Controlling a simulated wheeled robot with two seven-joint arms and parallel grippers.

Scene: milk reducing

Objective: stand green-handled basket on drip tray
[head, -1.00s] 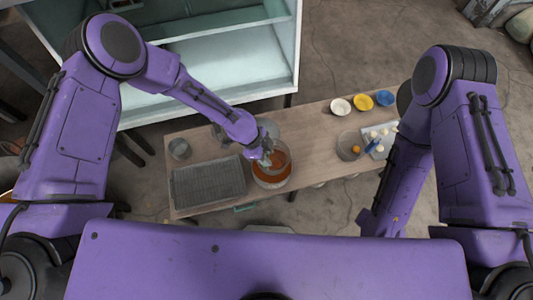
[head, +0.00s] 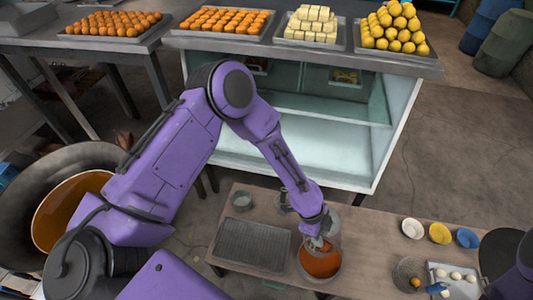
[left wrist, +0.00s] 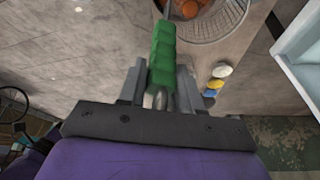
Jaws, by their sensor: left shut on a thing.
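In the left wrist view the green handle (left wrist: 162,52) lies between the fingers of my left gripper (left wrist: 160,85), which is shut on it. Beyond the handle, the wire-mesh basket (left wrist: 238,14) shows at the top edge with brown-orange balls inside, cut off by the frame. In the head view my left gripper (head: 317,243) is over the far side of a pot of orange liquid (head: 321,266). The basket is hard to make out there. The drip tray (head: 252,246), a dark ribbed rectangle, lies left of the pot, bare. My right gripper is out of view.
White (head: 413,229), yellow (head: 440,233) and blue (head: 467,238) bowls stand on the right of the wooden table. A clear bowl (head: 408,272) and white-piece tray (head: 455,282) are nearer. A small metal cup (head: 242,201) stands behind the drip tray. A glass cabinet (head: 300,150) stands behind.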

